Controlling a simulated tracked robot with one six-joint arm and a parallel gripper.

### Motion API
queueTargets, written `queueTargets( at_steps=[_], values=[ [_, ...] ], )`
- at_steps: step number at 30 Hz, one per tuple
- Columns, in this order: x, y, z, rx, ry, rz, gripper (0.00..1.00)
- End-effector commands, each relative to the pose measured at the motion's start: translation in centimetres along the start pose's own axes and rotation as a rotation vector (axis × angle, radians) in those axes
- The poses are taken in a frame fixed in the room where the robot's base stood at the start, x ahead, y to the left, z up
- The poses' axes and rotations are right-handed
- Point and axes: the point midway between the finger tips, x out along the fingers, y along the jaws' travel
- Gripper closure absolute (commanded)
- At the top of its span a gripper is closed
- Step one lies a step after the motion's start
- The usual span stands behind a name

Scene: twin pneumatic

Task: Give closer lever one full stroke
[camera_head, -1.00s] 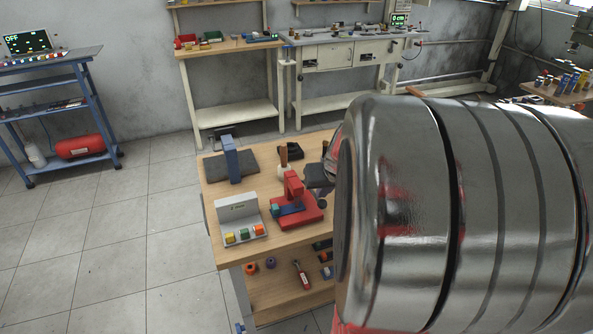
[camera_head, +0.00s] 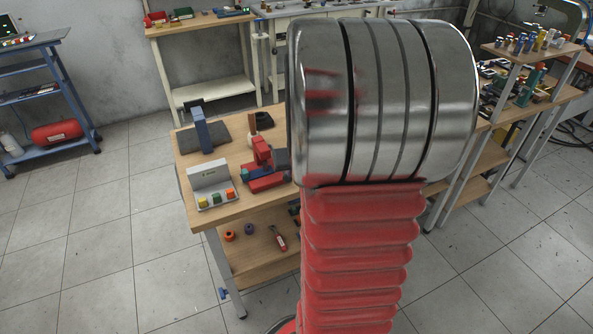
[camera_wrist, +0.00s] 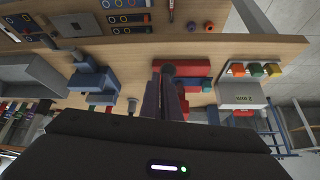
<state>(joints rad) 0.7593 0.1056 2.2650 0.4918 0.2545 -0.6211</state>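A red bench device (camera_head: 266,172) with a short upright red part and a blue block stands at the bench's front; I cannot tell for sure which part is the closer lever. Behind it to the left a blue upright piece (camera_head: 202,132) rises from a dark flat base. In the wrist view the red body (camera_wrist: 190,70) lies just beyond my fingers, with a dark round knob (camera_wrist: 168,70) at the fingertips. My gripper (camera_wrist: 162,80) has its dark fingers close together and looks shut; contact with the knob is unclear. My arm hides the bench's right side in the head view.
A grey box (camera_head: 209,175) with yellow, green and orange buttons stands left of the red device. A blue device (camera_wrist: 93,82) stands left in the wrist view. The lower shelf (camera_head: 250,255) holds small rings and a red tool. Open floor lies left.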

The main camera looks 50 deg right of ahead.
Motion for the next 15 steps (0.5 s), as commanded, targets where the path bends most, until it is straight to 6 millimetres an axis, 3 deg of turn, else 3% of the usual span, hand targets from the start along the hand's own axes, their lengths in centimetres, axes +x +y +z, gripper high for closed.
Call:
queueTargets(
  at_steps=[1, 15],
  values=[
    [1.3, -0.4, 2.2, 0.000, -0.049, -0.010, 1.00],
    [0.9, -0.5, 1.1, -0.004, -0.041, -0.007, 1.00]
  ],
)
